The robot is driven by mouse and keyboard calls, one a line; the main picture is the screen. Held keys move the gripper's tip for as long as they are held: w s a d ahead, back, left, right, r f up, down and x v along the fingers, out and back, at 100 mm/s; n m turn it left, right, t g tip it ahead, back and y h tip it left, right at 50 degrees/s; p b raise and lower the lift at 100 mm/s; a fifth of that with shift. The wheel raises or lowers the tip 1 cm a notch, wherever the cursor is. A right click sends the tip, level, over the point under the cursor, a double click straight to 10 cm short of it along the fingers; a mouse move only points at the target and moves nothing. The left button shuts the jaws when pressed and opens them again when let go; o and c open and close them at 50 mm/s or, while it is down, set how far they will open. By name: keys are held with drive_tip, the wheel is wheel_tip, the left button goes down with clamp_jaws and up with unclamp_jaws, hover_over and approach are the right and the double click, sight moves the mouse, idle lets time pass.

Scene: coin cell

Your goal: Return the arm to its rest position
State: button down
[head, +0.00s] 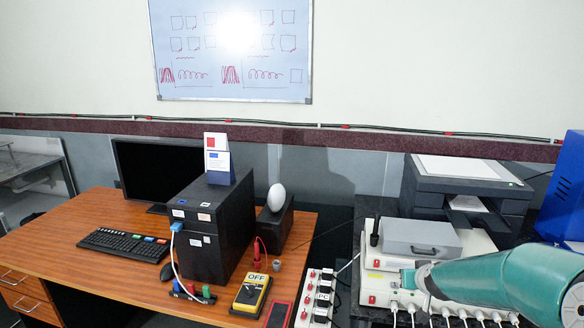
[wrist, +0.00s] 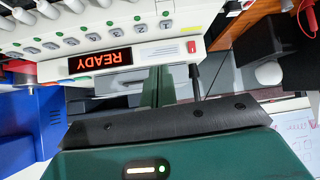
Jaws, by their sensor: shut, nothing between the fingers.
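My teal arm (head: 510,280) reaches in from the right edge of the head view, over the front of the white cycler unit. My gripper (head: 407,280) is at its left end, small and partly merged with the arm in that view. In the wrist view my gripper (wrist: 158,84) shows as two narrow green fingers close together, shut and empty. They point toward the white unit with the READY display (wrist: 100,61), which appears upside down. I cannot tell whether the fingertips touch the unit.
A wooden desk (head: 125,262) at left holds a black computer tower (head: 213,230), keyboard (head: 123,243) and yellow meter (head: 250,294). A grey box (head: 420,238) sits on the white unit (head: 380,262). A dark machine (head: 420,190) stands behind, and a blue panel (head: 566,195) at far right.

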drive_tip(key=s+a+r+n+g, duration=0.1)
drive_tip(key=s+a+r, duration=0.2)
drive_tip(key=a, duration=0.2)
drive_tip(key=s+a+r+n, duration=0.1)
drive_tip(key=s+a+r, duration=0.1)
drive_tip(key=s+a, duration=0.15)
drive_tip(key=s+a+r+g, duration=0.1)
drive_tip(key=s+a, duration=0.3)
drive_tip(key=s, duration=0.4)
drive_tip(key=s+a+r+g+y, duration=0.1)
drive_tip(key=s+a+r, duration=0.2)
drive_tip(key=s, duration=0.5)
drive_tip(key=s+a+r+g, duration=0.1)
drive_tip(key=s+a+r, duration=0.2)
drive_tip(key=s, duration=0.6)
drive_tip(key=shift+a+r+y, duration=0.4)
drive_tip(key=shift+a, duration=0.45)
